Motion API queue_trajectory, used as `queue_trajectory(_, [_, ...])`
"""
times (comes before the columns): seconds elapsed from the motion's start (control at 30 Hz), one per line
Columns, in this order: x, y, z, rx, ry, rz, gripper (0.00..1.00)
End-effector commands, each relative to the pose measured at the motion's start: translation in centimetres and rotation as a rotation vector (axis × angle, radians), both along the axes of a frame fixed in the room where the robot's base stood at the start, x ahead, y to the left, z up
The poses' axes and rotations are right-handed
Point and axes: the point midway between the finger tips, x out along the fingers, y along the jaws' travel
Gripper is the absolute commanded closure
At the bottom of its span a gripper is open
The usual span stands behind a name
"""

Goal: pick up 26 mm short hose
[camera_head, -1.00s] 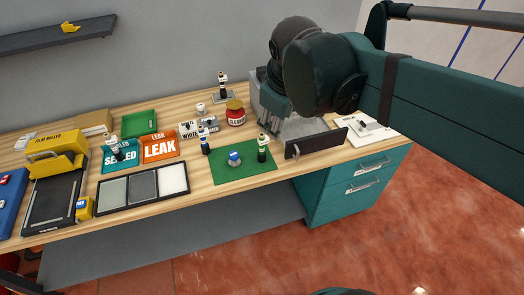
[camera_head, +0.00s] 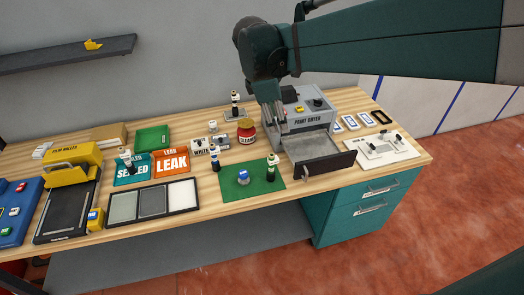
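I cannot pick out a 26 mm short hose with certainty in this view. Small dark and light parts lie on a white board (camera_head: 368,153) at the right end of the table, too small to identify. Several small bottle-like pieces with dark and white sections stand on the table, one on the green mat (camera_head: 262,187). My gripper (camera_head: 275,122) points down at the left front side of the grey paint dryer (camera_head: 313,121), above its pulled-out drawer. The fingertips are small and dark. I cannot tell whether they are open or hold anything.
The open drawer (camera_head: 318,146) with its dark front juts toward the table edge. A red-labelled jar (camera_head: 247,138) stands left of my gripper. SEALED (camera_head: 131,178) and LEAK (camera_head: 171,164) trays, a three-pad tray (camera_head: 152,201) and a yellow film puller (camera_head: 73,172) fill the left side.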

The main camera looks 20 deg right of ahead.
Motion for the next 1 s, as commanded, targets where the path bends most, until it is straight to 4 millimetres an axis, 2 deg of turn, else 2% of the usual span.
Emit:
queue_trajectory(0.2, [2.8,0.2,-0.8,-0.061,0.096,0.131,0.61])
queue_trajectory(0.6, [5.8,0.4,-2.4,-0.125,0.218,0.283,0.61])
queue_trajectory(0.87, [5.6,0.4,-8.0,-0.124,0.214,0.280,0.61])
queue_trajectory(1.0, [5.7,0.4,-11.7,-0.124,0.214,0.279,0.61])
